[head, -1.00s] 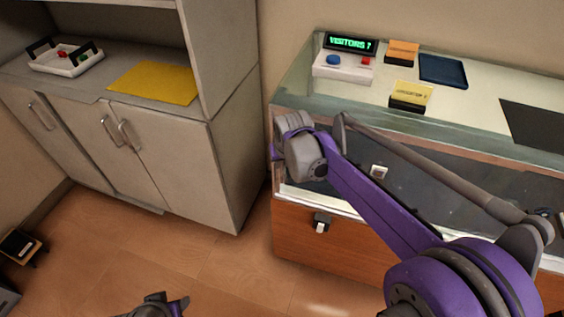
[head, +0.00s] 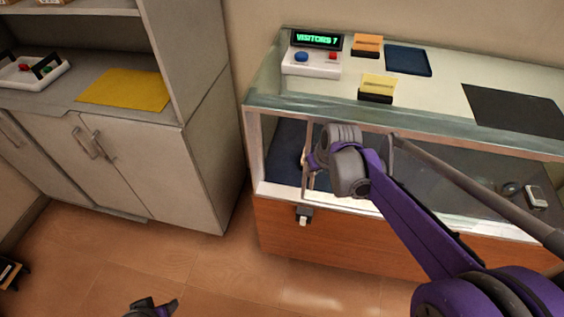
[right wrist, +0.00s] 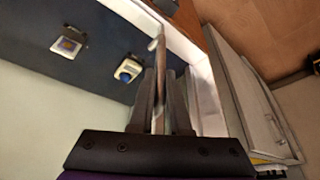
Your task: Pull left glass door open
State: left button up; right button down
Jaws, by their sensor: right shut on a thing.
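The left glass door (head: 309,180) of the display case shows as a pale vertical edge strip near the case's left end; its glass is mostly hidden behind my right arm. My right gripper (head: 307,162) is shut on this edge. The right wrist view shows the thin door edge (right wrist: 159,75) between the fingers. An open gap with dark blue interior (head: 283,150) lies between the case's left post and the door edge. My left gripper (head: 152,308) is low at the bottom of the head view, partly cut off, apart from the case.
A small lock (head: 303,214) hangs on the case front below the door. A visitor counter (head: 312,60) and small signs stand on the glass top. Small exhibits (right wrist: 128,70) lie inside. A grey cabinet (head: 150,165) stands left, with clear floor (head: 190,270) in front.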

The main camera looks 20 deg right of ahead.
jog(key=s+d+p, duration=0.1)
jog(key=s+d, duration=0.7)
jog(key=d, duration=0.4)
jog(key=s+d, duration=0.8)
jog(key=d, duration=0.4)
jog(key=shift+s+d+p, duration=0.2)
jog(key=shift+s+p, duration=0.05)
jog(key=shift+p, duration=0.1)
jog(key=c, duration=1.2)
grip_release()
jog(key=shift+o, duration=0.2)
jog(key=p+v, duration=0.1)
jog(key=v, duration=0.9)
jog(key=shift+r, duration=0.4)
